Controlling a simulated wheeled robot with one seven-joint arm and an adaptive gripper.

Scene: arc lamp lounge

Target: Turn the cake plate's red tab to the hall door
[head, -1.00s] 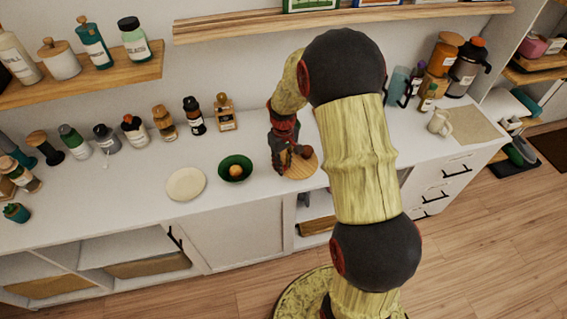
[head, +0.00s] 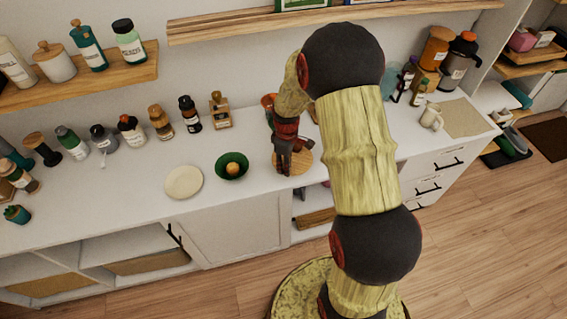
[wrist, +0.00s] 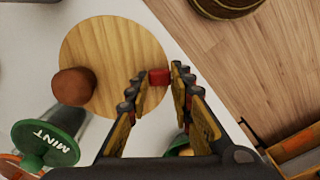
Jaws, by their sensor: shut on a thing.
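The cake plate (wrist: 118,50) is a round wooden board with a reddish-brown round piece (wrist: 74,86) near its left edge in the wrist view. Its red tab (wrist: 159,77) is at the right edge of the board, between my gripper's fingers. My gripper (wrist: 160,88) is shut on the tab. In the head view the plate (head: 298,164) lies on the white counter, partly hidden by my gripper (head: 284,165), which points down at its left side; the tab cannot be made out there. I cannot pick out the hall door for certain in either view.
A green bowl (head: 231,166) with a round orange item and a cream plate (head: 184,182) sit left of the board. Several bottles line the wall. A mug (head: 432,116) stands farther right. In the wrist view a green-lidded MINT jar (wrist: 45,143) is close to the board.

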